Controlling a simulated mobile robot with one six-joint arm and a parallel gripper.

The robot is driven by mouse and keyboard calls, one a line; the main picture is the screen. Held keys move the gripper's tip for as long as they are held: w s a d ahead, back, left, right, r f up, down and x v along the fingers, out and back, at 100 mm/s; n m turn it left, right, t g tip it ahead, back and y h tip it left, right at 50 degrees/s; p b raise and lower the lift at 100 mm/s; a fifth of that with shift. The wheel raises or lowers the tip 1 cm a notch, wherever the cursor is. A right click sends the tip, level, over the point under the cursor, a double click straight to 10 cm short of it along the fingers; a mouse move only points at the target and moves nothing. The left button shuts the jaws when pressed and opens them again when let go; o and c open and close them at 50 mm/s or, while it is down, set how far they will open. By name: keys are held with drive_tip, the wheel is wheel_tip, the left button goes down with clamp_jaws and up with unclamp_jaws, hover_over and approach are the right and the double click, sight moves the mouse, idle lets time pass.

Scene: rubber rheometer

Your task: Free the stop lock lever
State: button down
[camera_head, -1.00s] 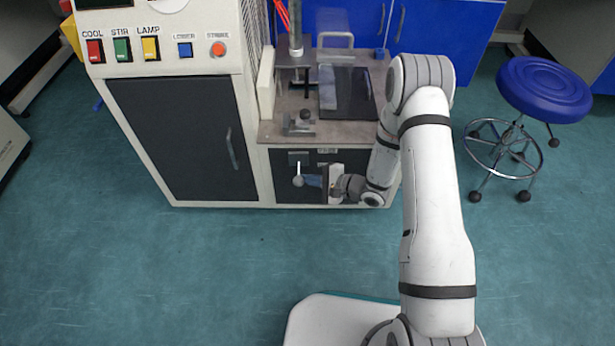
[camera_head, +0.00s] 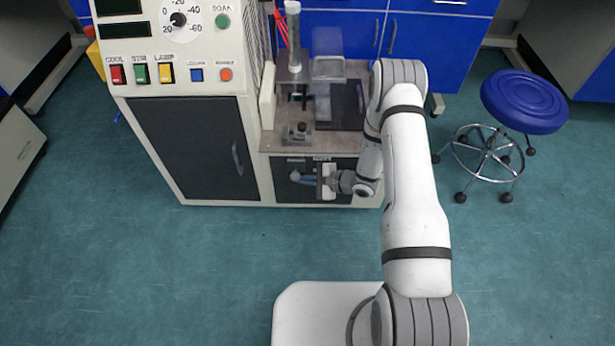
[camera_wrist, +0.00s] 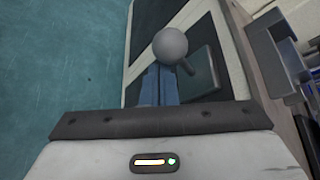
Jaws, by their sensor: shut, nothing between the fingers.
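The stop lock lever ends in a grey ball knob (camera_head: 295,175) low on the machine's dark front panel. The knob also shows large in the wrist view (camera_wrist: 171,45), with a short dark stem running down to the right toward a dark plate (camera_wrist: 197,72). My gripper (camera_head: 305,179) is shut, with its blue fingers side by side and nothing between them. It reaches in from the right, its tips at the knob. In the wrist view the fingers (camera_wrist: 158,84) end just below the knob and partly overlap it; whether they touch it I cannot tell.
The cabinet (camera_head: 195,145) with its dark door stands left of the panel. A bench top (camera_head: 340,145) with a small fixture (camera_head: 299,130) lies above the lever. A blue stool (camera_head: 524,100) stands to the right. The floor in front is clear.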

drive_tip(key=shift+r+p, duration=0.3)
drive_tip(key=shift+p, duration=0.1)
idle(0.4)
drive_tip(key=shift+d, duration=0.1)
drive_tip(key=d+r+p, duration=0.4)
drive_tip(key=d+r, duration=0.1)
drive_tip(key=d, duration=0.3)
drive_tip(key=shift+s+d+p, duration=0.3)
drive_tip(key=shift+s+p, duration=0.1)
drive_tip(key=shift+s, duration=0.05)
